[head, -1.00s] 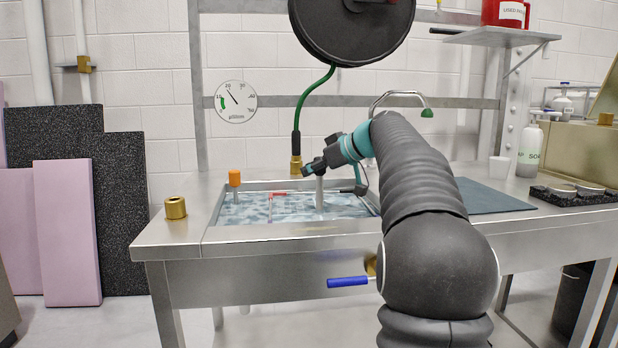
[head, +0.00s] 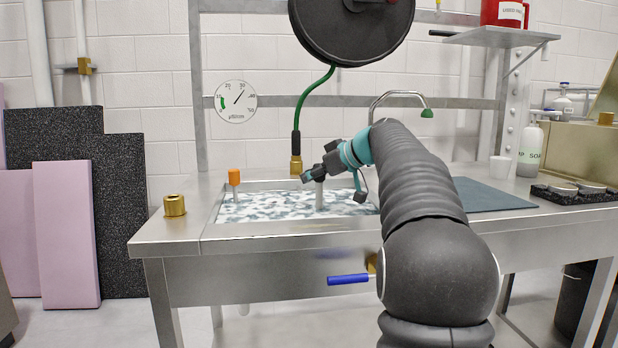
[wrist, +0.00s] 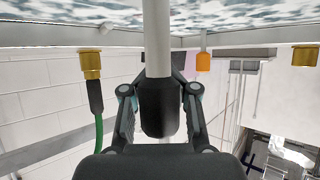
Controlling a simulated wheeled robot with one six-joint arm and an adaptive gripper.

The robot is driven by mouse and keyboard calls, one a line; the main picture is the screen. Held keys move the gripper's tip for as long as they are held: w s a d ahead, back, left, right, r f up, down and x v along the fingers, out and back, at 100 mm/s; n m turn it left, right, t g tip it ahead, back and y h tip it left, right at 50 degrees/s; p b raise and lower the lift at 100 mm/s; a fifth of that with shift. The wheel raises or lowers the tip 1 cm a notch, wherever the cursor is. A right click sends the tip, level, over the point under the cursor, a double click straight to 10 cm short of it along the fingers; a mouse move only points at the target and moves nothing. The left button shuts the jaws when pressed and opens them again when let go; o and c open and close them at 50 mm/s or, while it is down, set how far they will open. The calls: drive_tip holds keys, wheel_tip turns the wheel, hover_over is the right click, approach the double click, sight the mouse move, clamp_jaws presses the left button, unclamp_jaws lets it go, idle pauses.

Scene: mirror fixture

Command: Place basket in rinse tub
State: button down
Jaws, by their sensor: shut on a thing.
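The rinse tub (head: 300,228) is a steel basin sunk in the bench, full of choppy blue-white water (head: 265,207). My gripper (head: 312,177) is over the tub, shut on the dark grip (wrist: 160,112) of a pale grey upright post (head: 320,196). The post runs down into the water in the head view; the wrist view also shows the post (wrist: 158,40) between my fingers. No basket body shows above the water, and I cannot tell what is at the post's lower end.
A brass nozzle (head: 296,166) on a green hose hangs behind the tub. An orange-capped post (head: 234,177) stands at its back left. A brass fitting (head: 175,206) sits left, a blue-handled valve (head: 348,279) in front, a dark mat (head: 490,195) right. A wall gauge (head: 236,101) hangs behind.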

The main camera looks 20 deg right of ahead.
drive_tip(key=c, duration=0.9)
unclamp_jaws()
drive_tip(key=shift+o, duration=0.2)
drive_tip(key=shift+r, duration=0.1)
drive_tip(key=p+v, duration=0.2)
drive_tip(key=v, duration=1)
drive_tip(key=shift+r, duration=0.5)
